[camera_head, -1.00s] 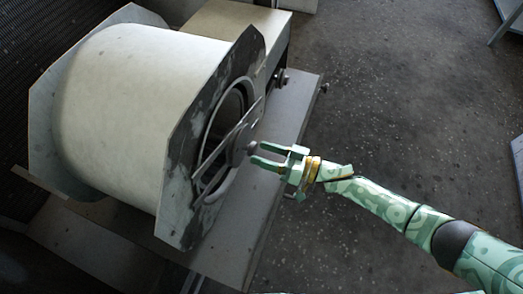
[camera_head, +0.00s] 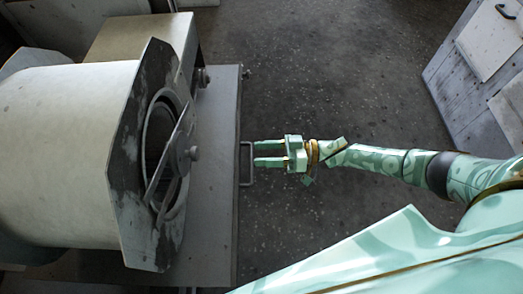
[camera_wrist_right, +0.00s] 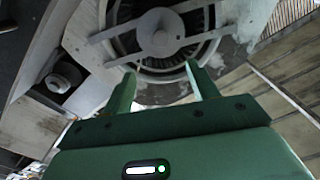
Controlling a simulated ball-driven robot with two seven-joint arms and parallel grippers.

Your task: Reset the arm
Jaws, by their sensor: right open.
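My right gripper (camera_head: 256,154) is open and empty, with its two green fingers pointing left at the blower housing (camera_head: 70,150). In the head view it appears over the floor, just right of the metal handle on the base plate's edge. The housing is a large pale drum with a dark, worn end flange (camera_head: 128,150). A round opening in the flange is crossed by bars with a central hub (camera_head: 184,155). In the right wrist view, the open fingers (camera_wrist_right: 158,88) point at the same hub (camera_wrist_right: 160,38), apart from it. My left gripper is not in view.
The grey base plate (camera_head: 216,130) extends right of the flange and carries a metal handle (camera_head: 246,165). A box-like casing (camera_head: 135,38) stands behind the drum. A worn cabinet (camera_head: 470,65) stands at the far right. The dark floor (camera_head: 320,70) between them is clear.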

